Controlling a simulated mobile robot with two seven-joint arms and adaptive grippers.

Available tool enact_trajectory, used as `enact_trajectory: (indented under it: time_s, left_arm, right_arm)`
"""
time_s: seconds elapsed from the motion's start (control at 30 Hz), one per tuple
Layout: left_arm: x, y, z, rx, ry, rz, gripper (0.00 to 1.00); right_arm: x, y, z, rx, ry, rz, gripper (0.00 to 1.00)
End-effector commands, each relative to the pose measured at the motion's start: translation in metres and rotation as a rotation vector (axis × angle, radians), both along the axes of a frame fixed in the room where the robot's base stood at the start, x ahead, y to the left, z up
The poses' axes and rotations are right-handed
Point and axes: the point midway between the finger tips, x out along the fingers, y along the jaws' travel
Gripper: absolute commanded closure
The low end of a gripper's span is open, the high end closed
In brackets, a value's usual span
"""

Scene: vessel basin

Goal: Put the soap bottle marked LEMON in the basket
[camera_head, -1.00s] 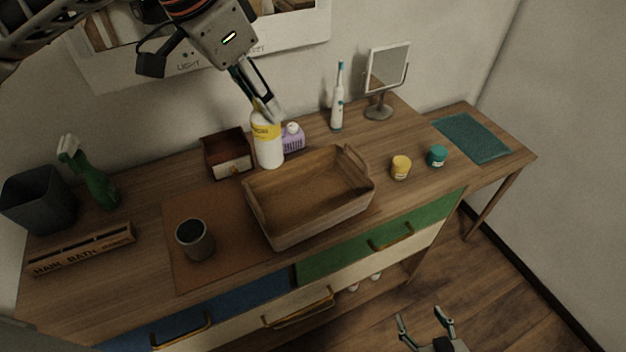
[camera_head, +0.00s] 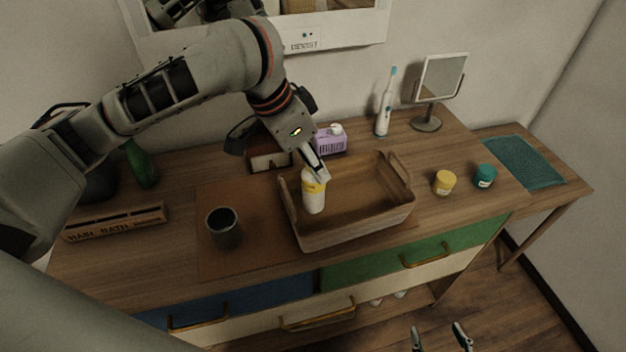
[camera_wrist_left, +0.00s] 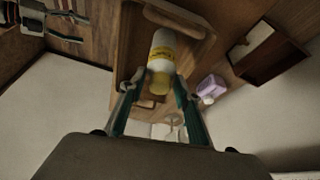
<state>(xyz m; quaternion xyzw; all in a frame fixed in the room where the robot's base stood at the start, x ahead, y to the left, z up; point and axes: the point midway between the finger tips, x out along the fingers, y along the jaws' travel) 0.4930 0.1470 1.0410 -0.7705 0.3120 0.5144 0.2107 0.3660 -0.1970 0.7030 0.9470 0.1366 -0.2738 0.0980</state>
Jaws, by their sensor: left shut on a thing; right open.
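The soap bottle (camera_head: 313,196) is white with a yellow band and stands upright in the left part of the wooden basket (camera_head: 350,233). My left gripper (camera_head: 317,173) is shut on its top from above. In the left wrist view the bottle (camera_wrist_left: 162,60) shows between the fingers (camera_wrist_left: 158,92), with the basket (camera_wrist_left: 190,22) around it; the print on its band is too small to read. Whether the bottle touches the basket floor I cannot tell. My right gripper (camera_head: 440,338) is open and empty at the bottom edge, low in front of the dresser.
A dark cup (camera_head: 223,228) stands left of the basket. Yellow (camera_head: 444,183) and teal (camera_head: 485,176) jars stand to the right. A toothbrush (camera_head: 384,104) and mirror (camera_head: 439,82) are at the back.

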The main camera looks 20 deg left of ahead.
Motion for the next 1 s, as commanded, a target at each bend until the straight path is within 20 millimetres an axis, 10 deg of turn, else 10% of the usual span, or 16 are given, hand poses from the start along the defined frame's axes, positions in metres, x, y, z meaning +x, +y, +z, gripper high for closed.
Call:
enact_trajectory:
  time_s: [0.4,0.83,0.87,1.0]
  left_arm:
    - [0.0,-0.001,-0.042,-0.002,0.001,0.0,1.0]
    - [0.0,0.0,-0.046,0.0,0.0,0.0,1.0]
    - [0.0,0.0,-0.046,0.0,0.0,0.0,0.6]
    - [0.0,0.0,-0.046,0.0,0.0,0.0,0.51]
  right_arm:
    - [-0.002,-0.004,-0.018,-0.009,0.009,-0.001,0.39]
    - [-0.004,-0.005,-0.018,-0.011,0.014,-0.002,0.39]
    - [-0.004,-0.006,-0.018,-0.011,0.013,-0.002,0.39]
    - [-0.002,-0.005,-0.015,-0.009,0.007,-0.003,0.39]
